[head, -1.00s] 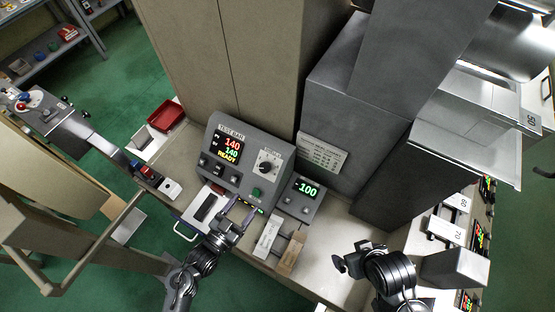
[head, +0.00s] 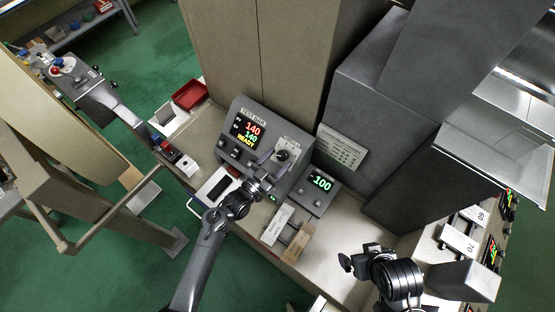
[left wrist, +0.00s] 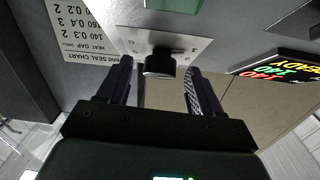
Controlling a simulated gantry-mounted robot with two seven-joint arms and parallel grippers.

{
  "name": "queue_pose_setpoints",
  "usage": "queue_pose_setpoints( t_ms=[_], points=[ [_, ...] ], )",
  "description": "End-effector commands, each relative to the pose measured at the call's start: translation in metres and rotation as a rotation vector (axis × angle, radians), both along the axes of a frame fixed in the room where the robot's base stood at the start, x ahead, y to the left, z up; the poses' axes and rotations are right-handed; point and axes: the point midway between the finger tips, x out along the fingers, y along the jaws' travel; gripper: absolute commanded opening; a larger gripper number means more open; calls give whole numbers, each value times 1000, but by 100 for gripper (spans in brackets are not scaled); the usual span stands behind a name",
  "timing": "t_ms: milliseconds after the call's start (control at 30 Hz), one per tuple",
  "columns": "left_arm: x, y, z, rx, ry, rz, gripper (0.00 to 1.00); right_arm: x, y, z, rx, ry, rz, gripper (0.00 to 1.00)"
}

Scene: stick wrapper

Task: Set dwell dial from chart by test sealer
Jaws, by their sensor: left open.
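The test sealer (head: 262,125) is a grey sloped box. Its display (head: 246,132) reads 140, 140 and READY. The black dwell dial (head: 282,156) sits on a pale plate; in the left wrist view the dial (left wrist: 160,63) lies between the finger lines, just beyond the fingertips. My left gripper (head: 270,168) is open and empty in front of it. The chart (head: 341,147) is on the grey cabinet; in the left wrist view the chart (left wrist: 85,30) appears upside down, with a row reading 140 0.3 2. My right gripper (head: 349,262) hangs over the bench's right part; its opening is unclear.
A small box (head: 316,190) reading 100 stands right of the sealer. Pale blocks (head: 278,224) lie in front of it. A red tray (head: 189,95) is at the back left. The large grey cabinet (head: 375,90) closes off the back right.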

Motion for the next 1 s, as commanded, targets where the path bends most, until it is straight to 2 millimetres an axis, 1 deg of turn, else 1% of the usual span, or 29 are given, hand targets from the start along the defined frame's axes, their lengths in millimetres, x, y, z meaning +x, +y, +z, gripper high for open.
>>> queue_pose_setpoints(
  t_ms=[367, 700, 733, 1000],
  points=[
    [3, -3, 0, -1, 1, 0, 65, 0, 0, 0, 0, 0, 0, 100],
    [3, -2, 0, -1, 1, 0, 13, 0, 0, 0, 0, 0, 0, 100],
    [3, -2, 0, -1, 1, 0, 9, 0, 0, 0, 0, 0, 0, 100],
    [4, -1, -1, 18, -14, -21, 9, 0, 0, -4, 0, 0, 0, 100]
  ],
)
